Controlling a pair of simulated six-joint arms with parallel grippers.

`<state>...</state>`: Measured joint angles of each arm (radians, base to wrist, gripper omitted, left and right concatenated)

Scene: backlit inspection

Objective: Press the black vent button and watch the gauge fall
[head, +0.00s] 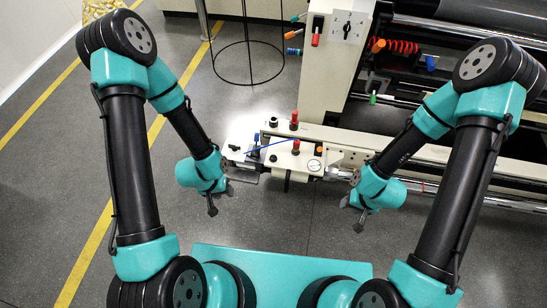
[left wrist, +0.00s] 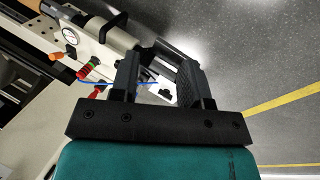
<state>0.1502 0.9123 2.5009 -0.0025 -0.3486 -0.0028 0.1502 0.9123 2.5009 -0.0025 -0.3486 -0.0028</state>
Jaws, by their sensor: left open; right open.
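The round white gauge (head: 314,165) sits on the pale panel in the head view; it also shows in the left wrist view (left wrist: 70,36). Its needle is too small to read. A small black knob-like part (head: 273,121) stands at the panel's far side and a black dot (head: 273,158) lies nearer; I cannot tell which is the vent button. My left gripper (head: 220,198) is open and empty, left of and nearer than the panel. My right gripper (head: 352,213) is open and empty, to the right and nearer than the gauge. Neither touches the panel.
Two red-topped parts (head: 296,146) stand up from the panel, with a thin blue tube (head: 268,146) beside them. A bright plate (head: 243,134) is at the panel's left end. Long metal rollers (head: 460,194) run right. Grey floor (head: 290,225) is clear between my grippers.

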